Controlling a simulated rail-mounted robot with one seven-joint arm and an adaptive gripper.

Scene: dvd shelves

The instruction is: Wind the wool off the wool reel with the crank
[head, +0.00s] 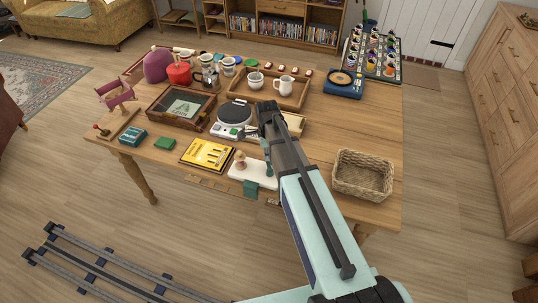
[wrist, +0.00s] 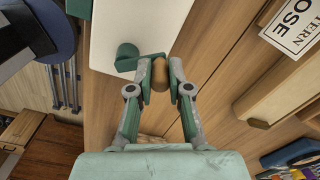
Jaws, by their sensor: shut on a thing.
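A frame with pink sides (head: 118,97), which looks like the wool reel, stands at the far left of the table. A small red knob (head: 103,131) shows by its base. In the wrist view my gripper (wrist: 160,74) is shut on a brown wooden knob (wrist: 161,79), next to the edge of a white board (wrist: 130,25). A green part (wrist: 127,57) sits beside it on that edge. The white board also shows in the head view (head: 240,175), where my arm hides much of the grip. I cannot tell whether the held knob belongs to a crank.
A yellow box (head: 207,154) lies left of the white board. A kitchen scale (head: 232,118) and a shallow dark wooden case (head: 158,112) are behind. A wicker basket (head: 363,190) stands at the right front. The table right of my arm is mostly clear.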

